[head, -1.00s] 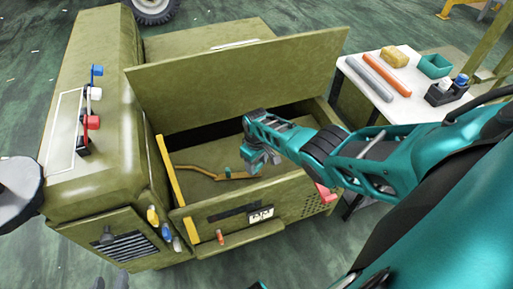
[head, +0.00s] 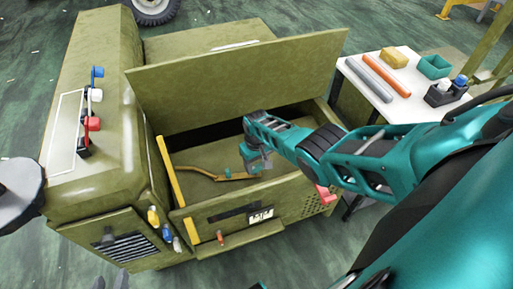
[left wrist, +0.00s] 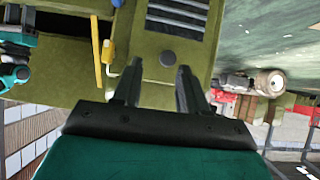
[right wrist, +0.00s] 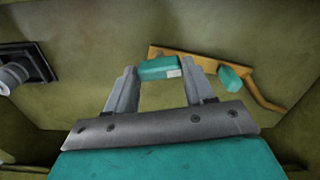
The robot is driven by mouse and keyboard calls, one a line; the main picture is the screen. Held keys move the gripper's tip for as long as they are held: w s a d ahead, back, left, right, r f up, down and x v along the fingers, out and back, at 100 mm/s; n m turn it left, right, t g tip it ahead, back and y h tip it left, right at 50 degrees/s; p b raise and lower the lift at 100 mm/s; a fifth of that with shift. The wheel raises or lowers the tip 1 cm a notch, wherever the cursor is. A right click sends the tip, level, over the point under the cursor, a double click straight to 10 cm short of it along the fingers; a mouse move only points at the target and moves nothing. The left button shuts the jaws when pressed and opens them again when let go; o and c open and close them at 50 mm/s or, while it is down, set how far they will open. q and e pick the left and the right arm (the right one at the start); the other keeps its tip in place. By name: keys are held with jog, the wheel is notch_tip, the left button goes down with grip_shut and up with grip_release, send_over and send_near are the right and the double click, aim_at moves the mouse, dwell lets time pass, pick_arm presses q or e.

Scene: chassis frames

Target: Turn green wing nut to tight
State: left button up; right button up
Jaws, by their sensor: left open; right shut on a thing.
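The green wing nut (right wrist: 158,68) shows as a green block between my right gripper's fingertips, by the ochre bracket (right wrist: 188,54) in the open box. My right gripper (right wrist: 156,76) is shut on it; in the head view the same gripper (head: 257,167) points down into the box and hides most of the nut. A second green piece (right wrist: 234,78) shows just outside the right finger; I cannot tell if it is joined to the nut. My left gripper (left wrist: 160,70) is open and empty, in front of the cabinet's louvred vent.
The box's raised lid (head: 235,80) stands behind my right arm, and its front wall (head: 250,209) is close in front. A yellow bar (head: 171,171) runs at the left. A white table (head: 405,104) with rods stands at right.

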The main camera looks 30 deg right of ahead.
aim_at(257, 166)
jog(key=o, duration=1)
jog(key=shift+o, duration=0.2)
pick_arm(q)
jog(key=shift+r, duration=0.1)
pick_arm(e)
jog(key=shift+r+p, duration=0.3)
pick_arm(q)
notch_tip(257, 166, up, 6)
jog(key=s+a+p, duration=0.1)
jog(key=p, duration=0.6)
jog(key=shift+a+f+y+p, duration=0.2)
jog(key=shift+a+y+p, duration=0.2)
pick_arm(e)
notch_tip(257, 166, up, 12)
jog(key=shift+r, duration=0.15)
pick_arm(q)
jog(key=shift+w+r, duration=0.15)
jog(key=shift+w, duration=0.05)
pick_arm(e)
jog(key=shift+s, duration=0.1)
